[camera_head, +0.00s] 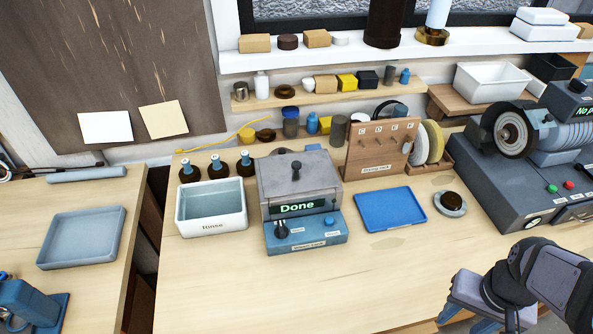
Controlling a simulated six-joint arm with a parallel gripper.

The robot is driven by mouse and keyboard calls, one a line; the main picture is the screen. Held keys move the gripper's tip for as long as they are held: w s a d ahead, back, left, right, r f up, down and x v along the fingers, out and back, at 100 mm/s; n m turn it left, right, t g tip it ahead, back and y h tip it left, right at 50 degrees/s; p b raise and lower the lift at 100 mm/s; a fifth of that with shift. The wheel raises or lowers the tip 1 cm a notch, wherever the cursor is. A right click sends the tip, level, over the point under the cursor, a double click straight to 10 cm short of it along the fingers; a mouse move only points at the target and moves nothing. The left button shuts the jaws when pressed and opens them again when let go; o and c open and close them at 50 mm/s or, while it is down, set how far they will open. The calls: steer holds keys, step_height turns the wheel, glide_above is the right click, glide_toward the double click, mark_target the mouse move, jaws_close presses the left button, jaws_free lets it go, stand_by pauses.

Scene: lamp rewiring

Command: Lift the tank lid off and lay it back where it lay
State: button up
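The tank (300,207) is a grey box on a blue base, left of the picture's middle. Its flat grey lid (318,170) lies on top, with a dark knob (296,172) standing up from it. The display (297,207) on the tank's front reads "Done". A blue tray (389,209) lies empty on the bench just right of the tank. My gripper (482,318) is at the lower right, well away from the tank. Its two fingers point down and stand apart, with nothing seen between them. The picture's bottom edge crops the fingertips.
A white "Rinse" basin (211,222) stands close left of the tank, with several dark bottles (217,168) behind. A wooden peg rack (379,150) stands behind the blue tray. A grinder (510,129) fills the right. The bench front is clear.

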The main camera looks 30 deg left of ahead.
steer(key=w+a+r+n+p, duration=0.2)
steer(key=w+a+r, duration=0.3)
steer(key=w+a, duration=0.4)
steer(key=n+t+y+p, duration=0.1)
steer(key=n+y+p, duration=0.2)
steer(key=n+p, duration=0.4)
glide_toward(296, 163)
steer(key=n+b, duration=0.1)
steer(key=shift+a+f+h+p, duration=0.1)
steer(key=shift+f+h+p, duration=0.1)
steer(key=shift+f, duration=0.55)
steer(key=shift+a+f+h+p, duration=0.1)
steer(key=shift+a+f+p, duration=0.1)
steer(key=shift+f, duration=0.55)
steer(key=p+x, duration=0.3)
steer(key=shift+w+a+f+p, duration=0.1)
steer(key=shift+w+a+p, duration=0.05)
steer(key=shift+a+p, duration=0.15)
steer(key=shift+p+x, duration=0.4)
steer(key=shift+x, duration=0.5)
steer(key=shift+d, duration=0.1)
jaws_close()
